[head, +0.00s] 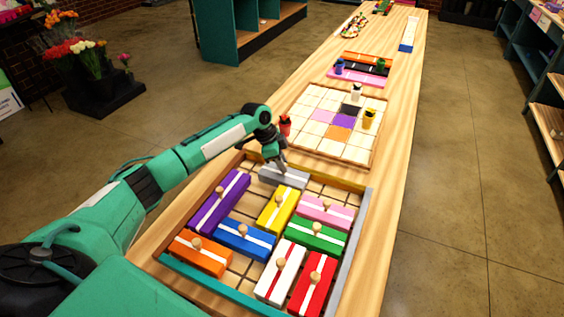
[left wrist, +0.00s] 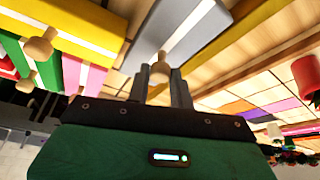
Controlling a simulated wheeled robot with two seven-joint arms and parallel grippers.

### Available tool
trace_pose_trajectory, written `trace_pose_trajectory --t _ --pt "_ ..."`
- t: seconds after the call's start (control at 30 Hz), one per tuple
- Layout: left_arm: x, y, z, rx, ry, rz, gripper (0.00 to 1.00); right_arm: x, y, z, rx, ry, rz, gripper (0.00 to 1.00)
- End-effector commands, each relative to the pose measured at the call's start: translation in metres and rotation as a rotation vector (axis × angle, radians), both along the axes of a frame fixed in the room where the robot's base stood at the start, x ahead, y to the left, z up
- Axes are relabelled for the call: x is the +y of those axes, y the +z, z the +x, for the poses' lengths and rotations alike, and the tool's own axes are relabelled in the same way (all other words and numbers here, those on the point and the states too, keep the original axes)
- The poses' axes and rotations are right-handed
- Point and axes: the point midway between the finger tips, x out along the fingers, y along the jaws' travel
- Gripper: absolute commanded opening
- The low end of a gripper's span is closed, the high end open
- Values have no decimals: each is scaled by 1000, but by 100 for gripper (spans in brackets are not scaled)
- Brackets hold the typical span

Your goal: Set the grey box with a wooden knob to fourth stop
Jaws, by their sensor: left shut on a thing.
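The grey box (head: 292,178) with a white stripe lies at the far side of the framed tray (head: 366,215), by the yellow back wall. In the left wrist view the grey box (left wrist: 172,32) shows with its wooden knob (left wrist: 160,73) between my fingers. My left gripper (head: 281,168) is over the box, and it also shows in the left wrist view (left wrist: 161,84), shut on the knob. In the head view the fingers hide the knob. My right gripper is not in view.
A purple box (head: 220,200) lies left of the grey one, a yellow box (head: 274,213) in front and a pink box (head: 330,212) to the right. Bare tray floor (head: 328,190) shows right of the grey box. A tiled board (head: 312,103) with small figures stands behind.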

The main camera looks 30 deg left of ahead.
Motion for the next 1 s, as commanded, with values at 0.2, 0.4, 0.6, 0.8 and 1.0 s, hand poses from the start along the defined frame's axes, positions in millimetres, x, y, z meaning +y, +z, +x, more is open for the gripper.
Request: trace_pose_trajectory --t 0.2,0.4,0.6,0.8,1.0 --pt "22 -1 0 -2 5 2 0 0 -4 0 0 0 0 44" --pt "71 -1 -3 -2 8 2 0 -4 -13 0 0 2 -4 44" --pt "93 1 -4 -2 2 1 0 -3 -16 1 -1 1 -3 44" --pt "94 2 -4 -3 3 3 0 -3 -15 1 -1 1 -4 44" --pt "94 2 -5 -4 3 2 43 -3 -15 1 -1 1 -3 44"
